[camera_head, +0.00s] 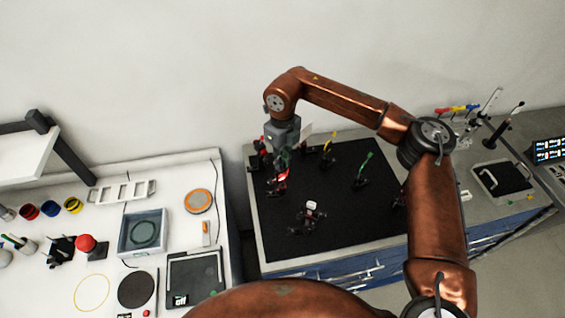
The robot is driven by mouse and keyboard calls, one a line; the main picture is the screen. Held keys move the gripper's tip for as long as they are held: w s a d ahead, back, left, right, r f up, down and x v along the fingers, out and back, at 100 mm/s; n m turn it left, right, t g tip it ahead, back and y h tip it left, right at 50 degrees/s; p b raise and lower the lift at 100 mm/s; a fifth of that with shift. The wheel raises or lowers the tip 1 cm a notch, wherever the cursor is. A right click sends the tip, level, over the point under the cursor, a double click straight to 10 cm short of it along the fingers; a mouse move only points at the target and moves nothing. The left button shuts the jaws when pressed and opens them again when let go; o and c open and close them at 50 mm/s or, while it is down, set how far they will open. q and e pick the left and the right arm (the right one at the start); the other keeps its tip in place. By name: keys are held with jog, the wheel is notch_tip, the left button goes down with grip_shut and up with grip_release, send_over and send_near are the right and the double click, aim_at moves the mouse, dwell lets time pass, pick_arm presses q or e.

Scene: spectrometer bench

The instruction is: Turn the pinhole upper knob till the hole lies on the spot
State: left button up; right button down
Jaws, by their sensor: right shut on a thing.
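My right gripper (284,153) reaches down over the back left part of the black optical board (315,235), below its grey wrist. It is shut among small optical mounts there, at what looks like the pinhole mount (282,177), which shows red and dark parts. The upper knob is hidden by the fingers or too small to make out. The hole and the spot cannot be made out from here. My left gripper is not in view.
On the board stand a yellow-topped post (328,150), a green-topped post (364,168) and a small white-topped mount (311,208). A white side table (178,175) at the left holds trays, discs and coloured cups.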

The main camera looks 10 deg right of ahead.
jog(key=n, duration=0.3)
jog(key=shift+n+b, duration=0.3)
jog(key=n, duration=0.3)
jog(key=shift+n+b, duration=0.3)
jog(key=n, duration=0.3)
jog(key=shift+n, duration=0.4)
jog(key=n+b, duration=0.1)
jog(key=n, duration=0.3)
jog(key=shift+f, duration=0.1)
jog(key=n, duration=0.4)
jog(key=n+b, duration=0.1)
jog(key=n, duration=0.3)
jog(key=shift+n, duration=0.3)
jog(key=n, duration=0.3)
jog(key=shift+s+f+n, duration=0.1)
jog(key=shift+n, duration=2.2)
